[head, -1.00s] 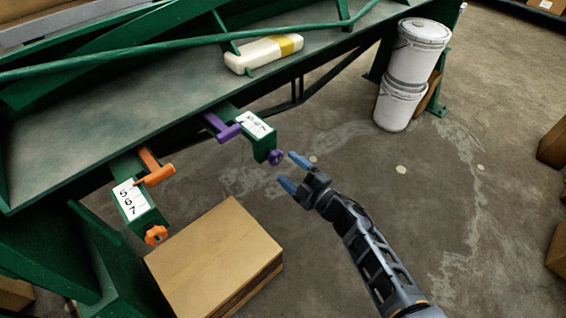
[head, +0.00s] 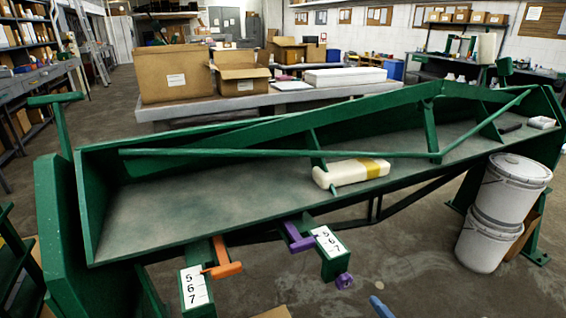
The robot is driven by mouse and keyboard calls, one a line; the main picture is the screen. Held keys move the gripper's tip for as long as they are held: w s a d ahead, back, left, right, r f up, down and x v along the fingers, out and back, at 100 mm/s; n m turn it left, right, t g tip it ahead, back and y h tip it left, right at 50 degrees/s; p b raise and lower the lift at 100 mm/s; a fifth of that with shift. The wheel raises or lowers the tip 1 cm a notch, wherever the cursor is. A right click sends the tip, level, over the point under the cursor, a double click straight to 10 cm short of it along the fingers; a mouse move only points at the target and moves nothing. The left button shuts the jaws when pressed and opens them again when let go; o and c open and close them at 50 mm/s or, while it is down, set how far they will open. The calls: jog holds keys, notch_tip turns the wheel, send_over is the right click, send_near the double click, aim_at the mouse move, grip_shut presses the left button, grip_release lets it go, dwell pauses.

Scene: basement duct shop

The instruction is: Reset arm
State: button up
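Only a blue fingertip of my gripper (head: 381,307) shows, at the bottom edge of the head view. The rest of my gripper and arm is out of the frame, so its opening cannot be judged. The fingertip is below and to the right of the purple knob (head: 344,281) and apart from it. The green machine (head: 180,205) carries a purple lever (head: 300,240) and an orange lever (head: 222,262), each beside a white plate marked 5 6 7.
A cream block with a yellow band (head: 350,173) lies on the machine's bed. Stacked white buckets (head: 490,225) stand at the right. Cardboard boxes (head: 175,73) sit on a bench behind. A cardboard box top (head: 272,313) shows at the bottom edge.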

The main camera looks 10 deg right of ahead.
jog(key=s+a+r+m+h, duration=0.1)
jog(key=s+r+m+h, duration=0.2)
jog(key=s, duration=0.9)
jog(key=s+a+r+m+h, duration=0.15)
jog(key=s+m, duration=0.35)
jog(key=s, duration=0.6)
jog(key=s+r+m+g, duration=0.2)
jog(key=s+r+m, duration=0.5)
jog(key=s+r, duration=1)
jog(key=shift+r+h, duration=0.25)
jog(key=shift+h, duration=0.1)
